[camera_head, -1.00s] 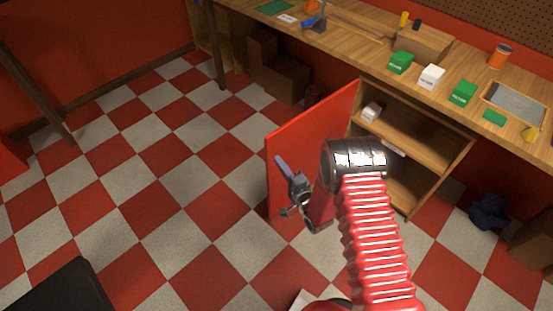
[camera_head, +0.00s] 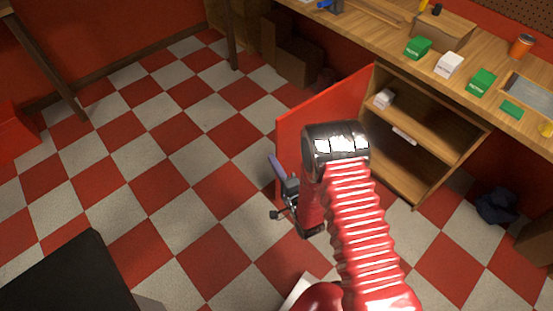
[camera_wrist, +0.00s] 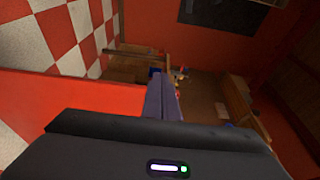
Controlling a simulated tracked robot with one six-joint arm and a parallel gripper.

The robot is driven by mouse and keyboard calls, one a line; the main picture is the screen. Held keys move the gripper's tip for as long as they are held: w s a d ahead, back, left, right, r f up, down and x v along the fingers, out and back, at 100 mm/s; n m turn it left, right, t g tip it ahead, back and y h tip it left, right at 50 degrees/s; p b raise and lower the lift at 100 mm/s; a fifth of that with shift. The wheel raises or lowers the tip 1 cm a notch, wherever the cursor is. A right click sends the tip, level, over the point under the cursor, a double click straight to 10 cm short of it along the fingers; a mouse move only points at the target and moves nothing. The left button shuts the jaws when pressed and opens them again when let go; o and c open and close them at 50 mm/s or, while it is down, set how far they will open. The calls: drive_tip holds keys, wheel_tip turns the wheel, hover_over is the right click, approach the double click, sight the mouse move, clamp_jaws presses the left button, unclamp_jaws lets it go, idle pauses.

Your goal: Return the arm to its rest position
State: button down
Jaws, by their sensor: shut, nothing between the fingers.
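My red ribbed arm rises from the bottom of the head view and bends at a dark, shiny joint. My gripper (camera_head: 275,190) hangs from it, left of the bend, above the checkered floor and in front of the open red cabinet door (camera_head: 326,103). In the wrist view, the purple-grey fingers of my gripper (camera_wrist: 163,84) lie close together with nothing visible between them. The red door (camera_wrist: 70,100) fills the left part of that view, behind the dark gripper body. Whether the gripper touches the door cannot be told.
The workbench (camera_head: 400,42) above holds green and white boxes and an orange can (camera_head: 522,46). A black surface (camera_head: 60,275) is at lower left.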

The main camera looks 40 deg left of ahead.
idle(0.3)
drive_tip(key=s+d+f+n+g+h, duration=0.1)
drive_tip(key=d+f+n+h, duration=0.15)
drive_tip(key=f, duration=0.35)
drive_tip(key=s+d+f+n+g+h, duration=0.1)
drive_tip(key=d+f+n+g+h, duration=0.1)
drive_tip(key=f+h, duration=0.35)
drive_tip(key=w+d+r+n+g+h, duration=0.1)
drive_tip(key=d+r+n+h, duration=0.15)
drive_tip(key=d, duration=0.65)
drive_tip(key=d+r+n+g+h, duration=0.3)
drive_tip(key=d+r+h, duration=0.2)
drive_tip(key=d+r, duration=1.5)
drive_tip(key=s+d+r+m+t, duration=0.1)
drive_tip(key=s+d+r, duration=0.2)
drive_tip(key=d+r, duration=0.3)
drive_tip(key=s+d+r+m+t, duration=0.1)
drive_tip(key=s+d+r, duration=0.3)
drive_tip(key=r, duration=0.8)
drive_tip(key=s+d+r+m+t, duration=0.2)
drive_tip(key=s+d+r, duration=0.1)
drive_tip(key=d+r, duration=0.5)
drive_tip(key=shift+v, duration=1.1)
